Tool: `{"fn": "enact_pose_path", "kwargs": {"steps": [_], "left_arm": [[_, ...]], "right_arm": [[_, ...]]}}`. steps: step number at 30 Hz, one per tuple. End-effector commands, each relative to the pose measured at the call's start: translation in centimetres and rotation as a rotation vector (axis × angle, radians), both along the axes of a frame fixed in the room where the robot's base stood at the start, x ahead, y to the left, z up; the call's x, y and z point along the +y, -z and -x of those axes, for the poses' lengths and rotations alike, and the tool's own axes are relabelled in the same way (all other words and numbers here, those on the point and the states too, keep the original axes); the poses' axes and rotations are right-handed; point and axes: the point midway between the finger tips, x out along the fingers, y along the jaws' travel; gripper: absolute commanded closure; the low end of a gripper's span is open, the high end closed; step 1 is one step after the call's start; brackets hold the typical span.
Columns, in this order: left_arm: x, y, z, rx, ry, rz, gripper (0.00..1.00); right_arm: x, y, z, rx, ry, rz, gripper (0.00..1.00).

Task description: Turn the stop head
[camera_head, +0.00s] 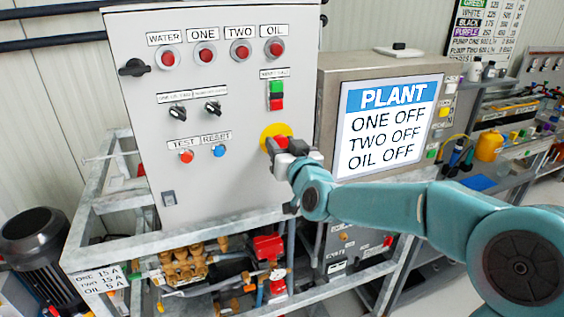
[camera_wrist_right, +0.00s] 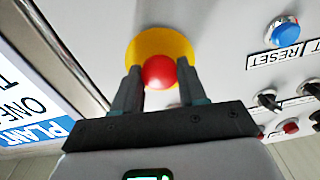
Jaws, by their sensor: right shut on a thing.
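The stop head is a round red knob on a yellow disc on the grey control panel (camera_head: 225,60). In the right wrist view the red stop head (camera_wrist_right: 158,72) sits between the two dark fingers of my right gripper (camera_wrist_right: 160,84), with the yellow disc (camera_wrist_right: 160,40) behind it. In the head view my right gripper (camera_head: 277,146) is at the stop head, shut on it, and covers part of the yellow disc (camera_head: 268,131). My left gripper does not show in either view.
Test and reset buttons (camera_head: 219,151) are left of the stop head. A green and red push button (camera_head: 276,95) is above it. The plant screen (camera_head: 388,120) on a steel box stands close on the right. Pump pipework (camera_head: 190,265) lies below the panel.

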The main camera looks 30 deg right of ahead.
Motion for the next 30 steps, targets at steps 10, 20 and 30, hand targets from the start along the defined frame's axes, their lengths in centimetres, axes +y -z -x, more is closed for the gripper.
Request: {"fn": "enact_pose_path", "kwargs": {"steps": [10, 20, 30], "left_arm": [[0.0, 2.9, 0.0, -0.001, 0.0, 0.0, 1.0], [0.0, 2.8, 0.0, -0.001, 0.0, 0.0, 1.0], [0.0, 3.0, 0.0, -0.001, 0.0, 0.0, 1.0]], "right_arm": [[0.0, 0.0, 0.0, -0.045, -0.001, -0.186, 0.89], [0.0, -0.1, 0.0, -0.044, -0.001, -0.184, 0.32], [0.1, 0.0, 0.4, -0.044, -0.001, -0.184, 0.32]]}}
